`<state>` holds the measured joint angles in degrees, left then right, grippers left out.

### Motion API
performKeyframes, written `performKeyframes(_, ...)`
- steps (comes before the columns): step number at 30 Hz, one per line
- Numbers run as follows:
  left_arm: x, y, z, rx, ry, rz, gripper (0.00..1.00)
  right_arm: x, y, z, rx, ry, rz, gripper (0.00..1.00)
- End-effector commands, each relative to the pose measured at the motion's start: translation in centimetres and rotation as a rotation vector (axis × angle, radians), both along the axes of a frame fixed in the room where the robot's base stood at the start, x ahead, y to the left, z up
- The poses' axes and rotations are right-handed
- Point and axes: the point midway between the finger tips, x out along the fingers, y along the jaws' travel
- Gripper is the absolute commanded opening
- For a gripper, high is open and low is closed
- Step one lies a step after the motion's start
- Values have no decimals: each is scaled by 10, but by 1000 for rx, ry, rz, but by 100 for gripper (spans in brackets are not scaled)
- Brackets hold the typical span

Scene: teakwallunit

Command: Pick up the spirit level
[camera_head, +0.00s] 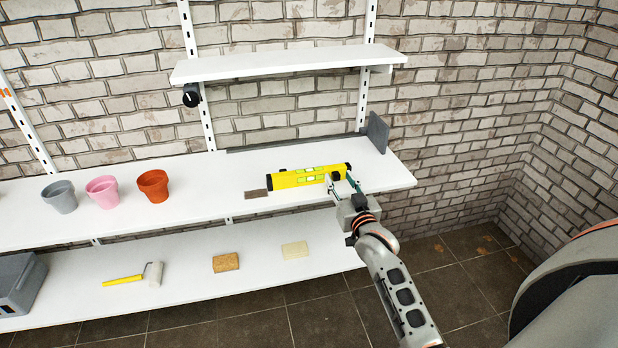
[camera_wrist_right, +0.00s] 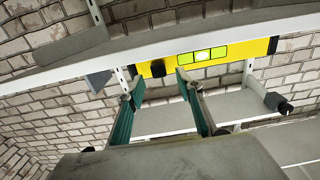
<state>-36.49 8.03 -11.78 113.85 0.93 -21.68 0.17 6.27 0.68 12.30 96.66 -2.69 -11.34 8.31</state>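The yellow spirit level (camera_head: 300,177) has green vials and a dark end. It is on the right part of the long middle shelf (camera_head: 220,178), its long side facing forward. My right gripper (camera_head: 344,180) reaches in from the lower right, with its fingers at the level's right end. In the right wrist view the two green-padded fingers (camera_wrist_right: 158,82) are apart with nothing held between them. The level (camera_wrist_right: 225,53) shows just beyond the fingertips there. I cannot tell whether a finger touches it. My left gripper is not in view.
A grey upright plate (camera_head: 377,132) stands behind at the shelf's right end. A small brown block (camera_head: 256,194) lies left of the level. Grey, pink and orange pots (camera_head: 153,184) stand farther left. An upper shelf (camera_head: 285,62) hangs above.

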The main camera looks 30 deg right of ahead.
Motion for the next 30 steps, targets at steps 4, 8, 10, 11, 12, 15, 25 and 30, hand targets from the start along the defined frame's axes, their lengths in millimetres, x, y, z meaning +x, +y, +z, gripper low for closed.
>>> performKeyframes(4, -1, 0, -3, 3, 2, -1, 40, 16, -4, -2, -1, 1, 0, 36)
performKeyframes(8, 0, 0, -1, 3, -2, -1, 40, 20, -5, -1, -1, 1, 0, 36)
performKeyframes(10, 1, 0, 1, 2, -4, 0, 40, 19, -4, -1, -1, 1, 1, 36)
performKeyframes(11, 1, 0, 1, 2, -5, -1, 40, 19, -4, -1, -1, 1, 1, 36)
performKeyframes(12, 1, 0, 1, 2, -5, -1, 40, 19, -4, -1, 0, 1, 1, 36)
performKeyframes(15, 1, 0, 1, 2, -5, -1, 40, 19, -4, -1, 0, 1, 1, 15)
performKeyframes(25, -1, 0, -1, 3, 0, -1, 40, 19, -4, 0, 1, -1, 1, 0)
performKeyframes(30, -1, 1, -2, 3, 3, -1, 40, 19, -4, 4, 0, -3, 1, 0)
